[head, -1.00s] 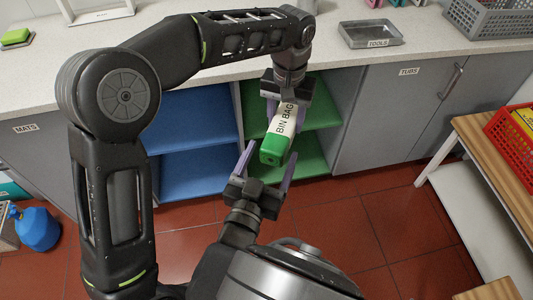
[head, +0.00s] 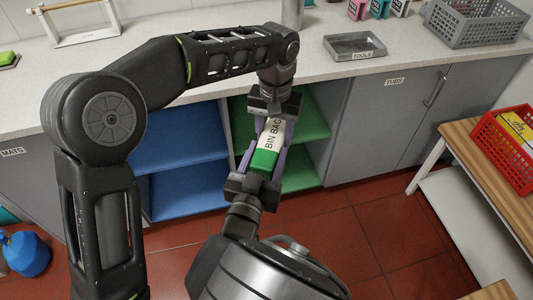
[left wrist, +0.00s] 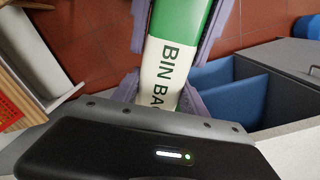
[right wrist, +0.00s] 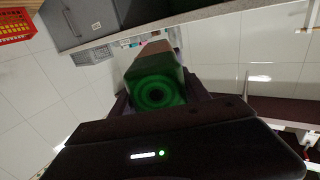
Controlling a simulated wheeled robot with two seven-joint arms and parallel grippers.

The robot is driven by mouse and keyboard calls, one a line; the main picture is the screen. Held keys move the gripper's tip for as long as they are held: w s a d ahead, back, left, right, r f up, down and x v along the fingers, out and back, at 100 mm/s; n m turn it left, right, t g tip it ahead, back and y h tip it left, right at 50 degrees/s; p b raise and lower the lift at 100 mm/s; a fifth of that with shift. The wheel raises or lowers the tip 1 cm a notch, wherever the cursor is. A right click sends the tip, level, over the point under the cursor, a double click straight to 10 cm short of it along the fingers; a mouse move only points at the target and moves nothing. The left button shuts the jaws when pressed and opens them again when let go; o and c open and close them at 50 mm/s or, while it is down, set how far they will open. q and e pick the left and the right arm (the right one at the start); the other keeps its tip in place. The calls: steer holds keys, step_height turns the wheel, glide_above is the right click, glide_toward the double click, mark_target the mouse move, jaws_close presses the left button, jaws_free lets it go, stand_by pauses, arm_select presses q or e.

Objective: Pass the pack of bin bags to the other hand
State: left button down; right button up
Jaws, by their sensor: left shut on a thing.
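The pack of bin bags (head: 270,138) is a white and green block lettered BIN BAG. It is held in the air in front of the shelves, its green end toward me. My left gripper (head: 273,127) comes from above and is shut on the pack's white far part; the lettered face shows in the left wrist view (left wrist: 168,62). My right gripper (head: 264,157) is open, its fingers on either side of the green end. Whether these fingers touch the pack cannot be told.
Behind the pack are blue shelves (head: 185,143) and green shelves (head: 306,122) under a pale counter (head: 215,82). A metal tools tray (head: 354,46) and a grey basket (head: 476,24) stand on it. A wooden bench (head: 487,165) with a red basket (head: 503,150) is at right.

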steer(key=c, duration=1.1)
arm_select(q)
steer(key=c, duration=0.5)
jaws_free()
arm_select(e)
jaws_close()
